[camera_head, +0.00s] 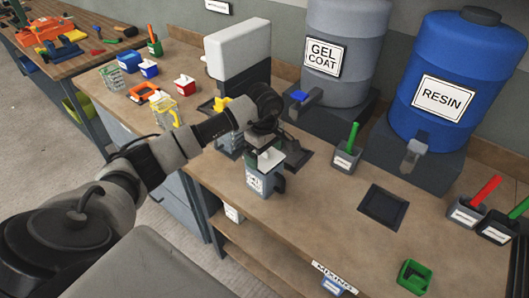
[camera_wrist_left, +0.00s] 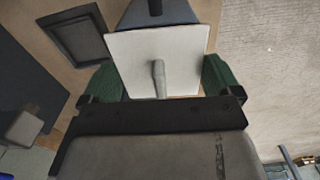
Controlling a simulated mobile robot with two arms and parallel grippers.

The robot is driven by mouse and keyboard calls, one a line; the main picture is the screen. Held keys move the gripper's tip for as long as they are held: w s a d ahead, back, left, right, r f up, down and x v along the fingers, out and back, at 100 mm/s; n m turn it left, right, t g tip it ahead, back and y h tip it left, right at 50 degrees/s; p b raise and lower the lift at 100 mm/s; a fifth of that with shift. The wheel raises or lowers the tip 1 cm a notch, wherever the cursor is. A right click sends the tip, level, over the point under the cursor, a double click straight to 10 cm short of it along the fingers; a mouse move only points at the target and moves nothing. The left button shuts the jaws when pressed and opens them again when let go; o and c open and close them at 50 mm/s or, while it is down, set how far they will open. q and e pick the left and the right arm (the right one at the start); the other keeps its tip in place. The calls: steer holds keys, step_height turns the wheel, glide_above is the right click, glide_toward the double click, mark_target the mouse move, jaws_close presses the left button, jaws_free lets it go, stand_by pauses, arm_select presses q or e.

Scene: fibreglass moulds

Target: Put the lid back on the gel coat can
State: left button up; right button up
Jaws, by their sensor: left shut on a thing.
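The gel coat can (camera_head: 255,182) is a small grey can with a white label and a dark side handle, standing on the bench near its front edge. Its lid (camera_head: 270,158) is a pale square plate just over the can's top. In the left wrist view the lid (camera_wrist_left: 130,62) shows a grey central knob, and part of the can (camera_wrist_left: 172,14) shows beyond it. My left gripper (camera_head: 265,143) is shut on the lid, its green fingers on either side. I cannot tell whether the lid touches the can's rim. My right gripper is not in view.
The large grey gel coat drum (camera_head: 345,60) and blue resin drum (camera_head: 455,75) stand behind. A grey cup with a green handle (camera_head: 347,156) is to the right, near a dark square tray (camera_head: 383,207). A green container (camera_head: 414,277) sits at the front right.

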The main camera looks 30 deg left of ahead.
arm_select(q)
steer(key=shift+f+b, duration=0.2)
steer(key=shift+b, duration=0.35)
stand_by(1.1)
stand_by(0.3)
steer(key=o, duration=0.6)
steer(key=shift+o, duration=0.2)
steer(key=shift+r, duration=0.1)
steer(key=shift+r+p, duration=1.9)
steer(key=shift+r, duration=1.55)
jaws_close()
